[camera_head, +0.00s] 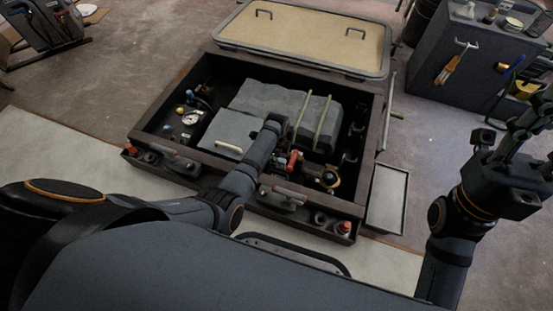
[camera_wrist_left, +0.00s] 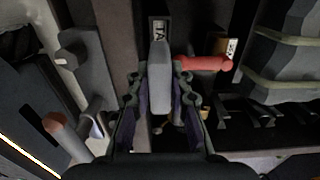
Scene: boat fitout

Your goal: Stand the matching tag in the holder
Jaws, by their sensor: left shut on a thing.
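My left gripper (camera_head: 284,160) reaches down into the open dark locker (camera_head: 187,72) near its front side. In the left wrist view its fingers (camera_wrist_left: 160,72) are shut on a plain grey slab (camera_wrist_left: 160,88), which looks like a tag; I see no marking on its visible face. A small card with a dark mark (camera_wrist_left: 231,46) stands to the right. I cannot tell which part is the holder. My right gripper (camera_head: 525,125) is raised at the right edge, away from the locker.
A red handle (camera_wrist_left: 204,63) lies close to the right of the slab. Grey covered boxes (camera_head: 262,101) fill the locker's middle, and a gauge (camera_head: 190,118) sits at its left. A tan-topped lid (camera_head: 300,35) lies behind. A dark cabinet (camera_head: 462,62) stands at the upper right.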

